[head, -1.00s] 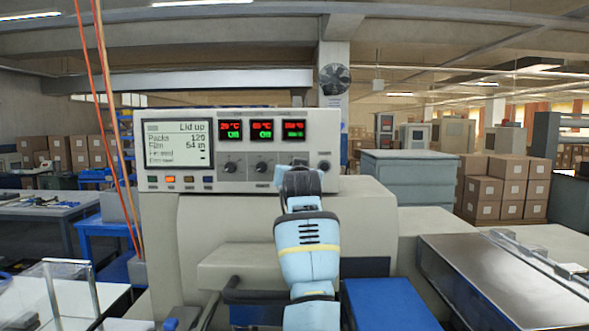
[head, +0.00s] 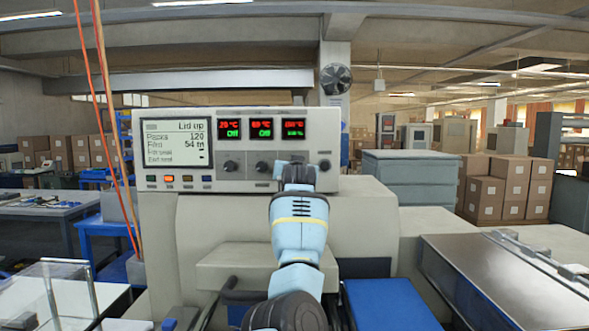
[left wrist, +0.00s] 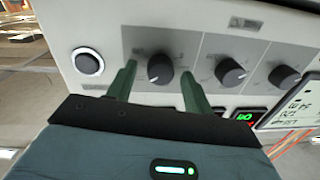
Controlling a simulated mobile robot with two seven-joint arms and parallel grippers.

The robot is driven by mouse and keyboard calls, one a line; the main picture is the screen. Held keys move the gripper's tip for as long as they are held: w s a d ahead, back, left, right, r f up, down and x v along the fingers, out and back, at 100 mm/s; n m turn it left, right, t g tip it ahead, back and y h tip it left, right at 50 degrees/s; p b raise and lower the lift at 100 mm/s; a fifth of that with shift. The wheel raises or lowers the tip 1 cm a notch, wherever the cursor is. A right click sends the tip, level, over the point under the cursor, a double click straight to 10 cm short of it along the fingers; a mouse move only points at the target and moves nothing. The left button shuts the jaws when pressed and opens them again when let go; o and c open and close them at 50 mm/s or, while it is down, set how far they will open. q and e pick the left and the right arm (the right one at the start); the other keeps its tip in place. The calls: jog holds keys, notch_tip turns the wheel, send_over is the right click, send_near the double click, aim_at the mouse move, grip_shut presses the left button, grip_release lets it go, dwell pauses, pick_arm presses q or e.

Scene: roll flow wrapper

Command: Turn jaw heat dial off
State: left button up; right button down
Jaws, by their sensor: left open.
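The control panel (head: 240,190) carries a row of dark dials below three small displays. The left (head: 230,167) and middle (head: 262,167) dials show in the head view; the right one is covered by my left gripper (head: 297,166). In the left wrist view my left gripper (left wrist: 157,74) is open. Its two green fingers stand on either side of the dial (left wrist: 160,67) beside the round black button (left wrist: 88,63). I cannot tell whether they touch it. That dial's white mark shows near its lower left edge. My right gripper is not in view.
The left and middle displays (head: 261,129) read Off in green; the right display's (head: 293,128) green text is too small to read. A screen (head: 176,143) says "Lid up". A blue surface (head: 388,303) and a metal-topped table (head: 500,270) lie right of my arm.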

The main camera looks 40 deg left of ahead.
pick_arm(q)
jog(key=c, duration=1)
jog(key=shift+o, duration=0.2)
jog(key=shift+n, duration=0.3)
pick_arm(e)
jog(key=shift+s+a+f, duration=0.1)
